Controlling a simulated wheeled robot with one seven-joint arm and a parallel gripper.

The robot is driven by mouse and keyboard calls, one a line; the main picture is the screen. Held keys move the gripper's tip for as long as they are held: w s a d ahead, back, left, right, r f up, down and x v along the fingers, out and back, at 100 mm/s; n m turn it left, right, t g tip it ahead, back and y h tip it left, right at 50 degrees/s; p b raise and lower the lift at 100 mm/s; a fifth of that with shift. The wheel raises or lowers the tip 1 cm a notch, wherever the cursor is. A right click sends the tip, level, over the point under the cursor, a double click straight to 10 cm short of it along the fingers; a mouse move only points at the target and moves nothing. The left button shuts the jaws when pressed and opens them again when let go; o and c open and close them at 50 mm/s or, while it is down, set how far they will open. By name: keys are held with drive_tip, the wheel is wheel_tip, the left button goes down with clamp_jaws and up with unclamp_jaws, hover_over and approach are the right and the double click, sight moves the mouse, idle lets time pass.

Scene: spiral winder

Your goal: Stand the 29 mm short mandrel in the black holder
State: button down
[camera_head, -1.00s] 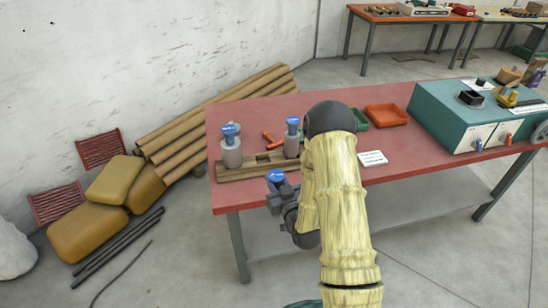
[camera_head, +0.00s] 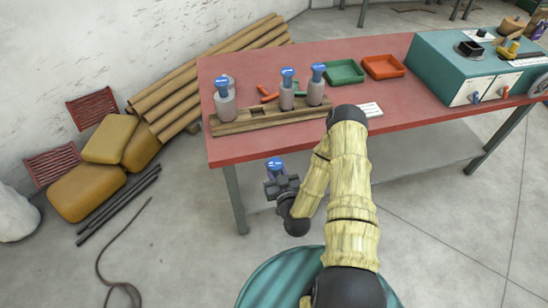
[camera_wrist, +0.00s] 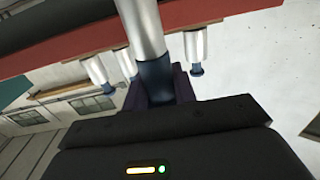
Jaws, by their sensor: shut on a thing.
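My gripper (camera_head: 279,182) is shut on a grey metal mandrel with a blue top (camera_head: 275,164), just off the table's front edge over the floor. In the wrist view the held mandrel's bare metal shaft (camera_wrist: 142,30) rises from a dark blue collar (camera_wrist: 157,80) between the jaws. I cannot read its size. Several other blue-topped mandrels, such as the left one (camera_head: 225,104), stand in a wooden rack (camera_head: 250,121).
The red table (camera_head: 350,50) carries a green tray (camera_head: 344,72), an orange tray (camera_head: 384,67), a white card (camera_head: 369,109) and the teal machine (camera_head: 440,75). Tan rolls (camera_head: 200,75) and cushions lie at the left.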

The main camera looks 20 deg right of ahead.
wheel_tip(320, 180, down, 6)
drive_tip(key=s+h, duration=0.1)
drive_tip(key=s, duration=0.1)
drive_tip(key=shift+s+f+m, duration=0.15)
drive_tip(key=shift+s+m, duration=0.15)
drive_tip(key=shift+m, duration=0.1)
wheel_tip(320, 180, up, 4)
drive_tip(key=p, duration=0.3)
drive_tip(key=shift+w+f, duration=0.15)
drive_tip(key=shift+a, duration=0.1)
